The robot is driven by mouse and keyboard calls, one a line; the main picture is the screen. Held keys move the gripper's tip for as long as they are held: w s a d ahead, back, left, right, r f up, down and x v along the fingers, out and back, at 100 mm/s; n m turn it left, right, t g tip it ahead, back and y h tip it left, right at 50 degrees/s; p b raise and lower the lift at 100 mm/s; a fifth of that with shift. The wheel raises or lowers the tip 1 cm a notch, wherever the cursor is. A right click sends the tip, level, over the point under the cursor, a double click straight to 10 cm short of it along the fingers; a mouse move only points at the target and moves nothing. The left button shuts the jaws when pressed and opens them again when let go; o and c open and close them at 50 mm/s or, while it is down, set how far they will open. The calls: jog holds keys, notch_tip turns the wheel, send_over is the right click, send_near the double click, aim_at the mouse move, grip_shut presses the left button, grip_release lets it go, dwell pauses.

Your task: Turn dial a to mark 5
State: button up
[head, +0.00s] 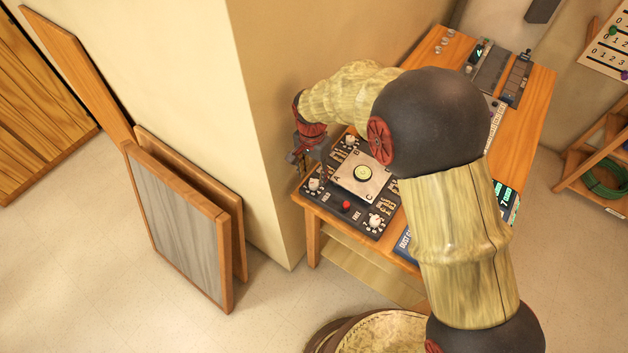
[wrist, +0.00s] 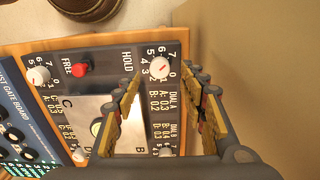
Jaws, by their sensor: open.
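Dial a (wrist: 159,67) is a white round knob with a small red line, on a dark panel; the text "DIAL A" and a ring of numbers are beside it. I cannot tell which number the line points to. In the head view the dial (head: 314,184) sits at the panel's near left corner. My gripper (wrist: 165,88) is open and empty, with yellow-padded fingers spread on either side of the dial's line of view. In the head view my gripper (head: 306,158) hangs just above and behind the dial. I see no contact between them.
The panel (head: 340,218) also carries a red button (head: 346,205), another white knob (head: 375,220), a further knob (head: 350,141) and a pale plate with a green-yellow centre (head: 362,174). A wall corner (head: 265,130) stands close left of the wooden table (head: 535,110).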

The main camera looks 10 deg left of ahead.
aim_at(313, 183)
jog(key=shift+f, duration=2.15)
grip_shut()
